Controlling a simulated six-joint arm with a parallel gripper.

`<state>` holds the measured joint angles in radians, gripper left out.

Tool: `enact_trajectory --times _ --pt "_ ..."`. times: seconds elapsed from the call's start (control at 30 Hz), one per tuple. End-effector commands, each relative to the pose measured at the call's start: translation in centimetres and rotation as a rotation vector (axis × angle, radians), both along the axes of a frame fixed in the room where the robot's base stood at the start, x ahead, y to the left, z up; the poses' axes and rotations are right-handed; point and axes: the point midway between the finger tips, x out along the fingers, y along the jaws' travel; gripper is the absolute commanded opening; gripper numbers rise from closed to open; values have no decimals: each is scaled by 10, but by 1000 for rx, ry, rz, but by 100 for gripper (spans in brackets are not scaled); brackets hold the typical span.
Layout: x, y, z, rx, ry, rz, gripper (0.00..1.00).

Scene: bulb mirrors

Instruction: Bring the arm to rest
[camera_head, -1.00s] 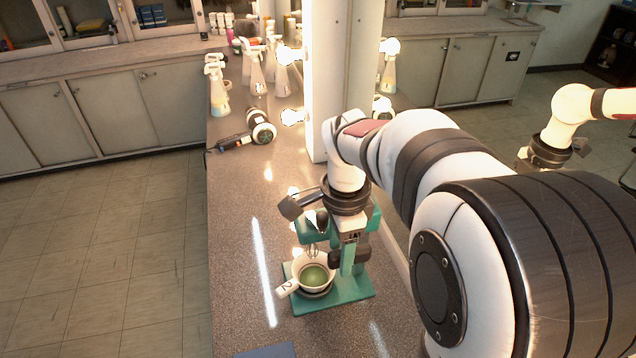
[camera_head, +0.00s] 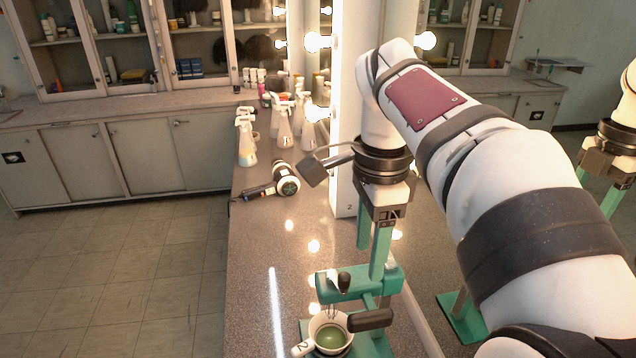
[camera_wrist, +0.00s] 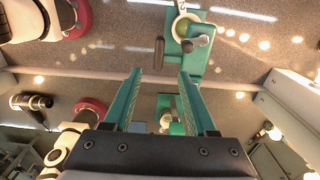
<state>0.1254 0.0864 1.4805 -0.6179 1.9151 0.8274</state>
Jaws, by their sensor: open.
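My gripper (camera_head: 371,258) hangs above the counter with its two green fingers pointing down and apart, with nothing between them. It is just above a teal stand (camera_head: 388,284) that has dark handles. A white cup (camera_head: 312,328) with green liquid sits on the stand's base, beneath thin whisk-like wires. In the wrist view my gripper (camera_wrist: 160,75) is open and empty.
A mirror (camera_head: 408,262) with lit bulbs runs along the counter's right side, close to my arm. Cabinets line the back wall. The floor at left is clear.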

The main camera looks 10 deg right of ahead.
Motion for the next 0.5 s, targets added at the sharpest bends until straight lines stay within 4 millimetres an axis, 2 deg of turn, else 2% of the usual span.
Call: enact_trajectory --times 0.07,0.17,0.3,0.4,0.5 --pt "-5 3 -2 4 1 29 57" --pt "-42 20 -20 31 5 240 57" --pt "-125 52 -75 96 -18 686 57" --pt "-171 68 -113 131 -45 922 57" --pt "-198 75 -137 148 -65 1052 57"
